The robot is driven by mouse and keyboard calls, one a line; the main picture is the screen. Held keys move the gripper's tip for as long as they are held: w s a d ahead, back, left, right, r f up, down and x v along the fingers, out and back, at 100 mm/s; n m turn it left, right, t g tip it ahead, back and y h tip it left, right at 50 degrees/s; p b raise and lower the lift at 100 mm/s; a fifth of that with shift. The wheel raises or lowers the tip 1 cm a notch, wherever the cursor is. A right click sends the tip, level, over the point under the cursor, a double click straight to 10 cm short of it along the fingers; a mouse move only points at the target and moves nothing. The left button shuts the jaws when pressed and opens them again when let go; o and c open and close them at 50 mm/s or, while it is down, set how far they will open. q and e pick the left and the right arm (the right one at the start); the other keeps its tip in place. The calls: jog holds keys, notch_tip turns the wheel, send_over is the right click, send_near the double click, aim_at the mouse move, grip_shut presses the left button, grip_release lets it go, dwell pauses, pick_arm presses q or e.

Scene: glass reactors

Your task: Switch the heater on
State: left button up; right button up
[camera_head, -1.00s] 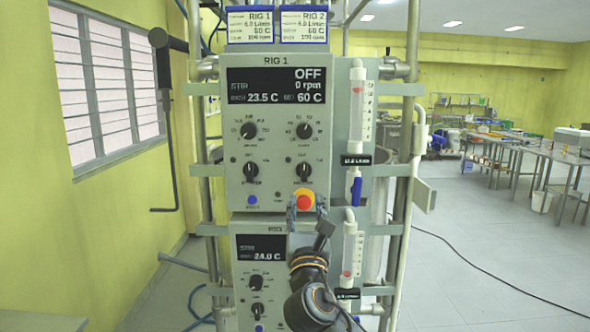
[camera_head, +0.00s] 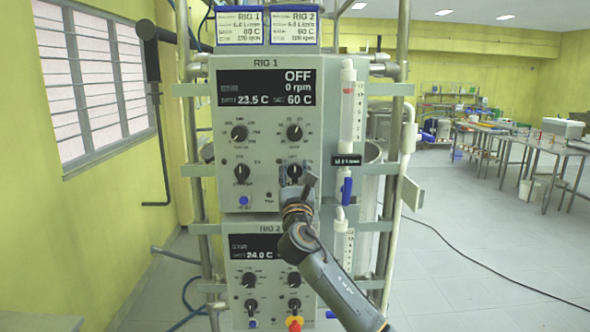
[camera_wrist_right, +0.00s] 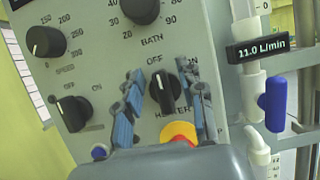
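The heater knob (camera_wrist_right: 164,86) is a black rotary knob on the RIG 1 panel (camera_head: 226,140), with OFF and ON marks above it. In the wrist view its pointer looks turned towards OFF. It shows in the head view (camera_head: 294,171), partly covered by my right gripper. My right gripper (camera_head: 297,180) is open, one finger on each side of the knob. The wrist view shows a gap between the knob and the fingers; their depth to the panel is hard to tell. The RIG 1 display (camera_head: 265,87) reads OFF, 0 rpm, 23.5 C and 60 C. My left gripper is out of view.
A red and yellow button (camera_wrist_right: 179,132) sits just below the heater knob. The stirrer knob (camera_wrist_right: 72,112) is to the left, the bath knob (camera_wrist_right: 141,8) above. A flow tube with a blue valve (camera_wrist_right: 275,98) stands at right. The RIG 2 panel (camera_head: 237,285) is below.

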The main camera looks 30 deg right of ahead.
jog(key=shift+c, duration=0.4)
grip_shut()
